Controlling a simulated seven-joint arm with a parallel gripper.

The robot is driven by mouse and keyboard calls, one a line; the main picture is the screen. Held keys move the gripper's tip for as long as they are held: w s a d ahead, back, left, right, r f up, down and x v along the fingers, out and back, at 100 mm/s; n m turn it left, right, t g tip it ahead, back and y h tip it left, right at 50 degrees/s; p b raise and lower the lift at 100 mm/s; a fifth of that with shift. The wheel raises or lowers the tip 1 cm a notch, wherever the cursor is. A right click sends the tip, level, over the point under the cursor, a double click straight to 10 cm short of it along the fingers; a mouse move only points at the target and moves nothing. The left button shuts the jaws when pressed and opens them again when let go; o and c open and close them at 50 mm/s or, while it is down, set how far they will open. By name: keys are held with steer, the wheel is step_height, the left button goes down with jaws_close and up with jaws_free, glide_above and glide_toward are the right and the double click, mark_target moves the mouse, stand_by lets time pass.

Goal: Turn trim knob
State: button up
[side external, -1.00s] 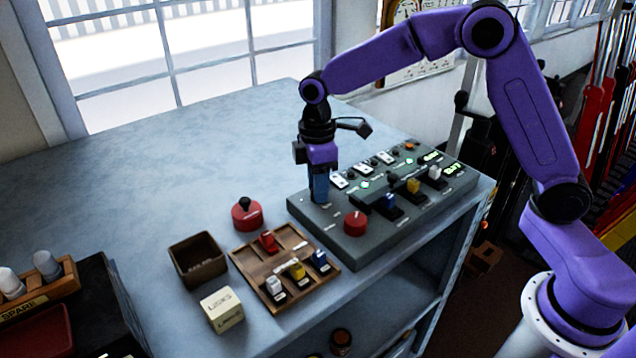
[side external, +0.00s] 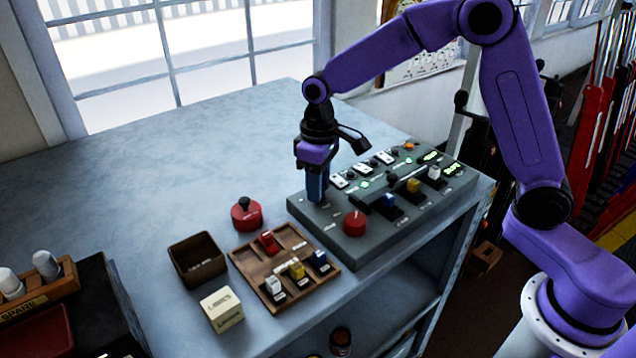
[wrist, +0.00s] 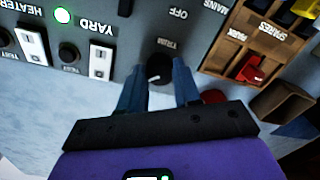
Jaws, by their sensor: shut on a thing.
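The trim knob (wrist: 160,69) is a small black knob with a white mark, on the grey control panel (wrist: 205,48) beside a label reading TRIM in the wrist view. My gripper (wrist: 159,88) is shut on the knob, with one blue finger on each side of it. In the side external view my gripper (side external: 316,198) points down at the left end of the panel (side external: 350,252), and its fingers hide the knob there.
A red knob (side external: 354,223) and several coloured levers, including a blue one (side external: 388,201), stand on the panel. Left of it are a red round piece with a black knob (side external: 246,214), a wooden tray (side external: 245,262) of spares, a dark box (side external: 197,259) and a cream block (side external: 222,309).

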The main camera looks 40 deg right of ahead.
steer(key=shift+r, duration=0.1)
stand_by(0.4)
steer(key=o, duration=1.1)
steer(key=shift+c, duration=0.2)
step_height(320, 180, up, 17)
steer(key=shift+w+d+r, duration=0.15)
steer(key=shift+d+r, duration=0.05)
steer(key=shift+d, duration=0.1)
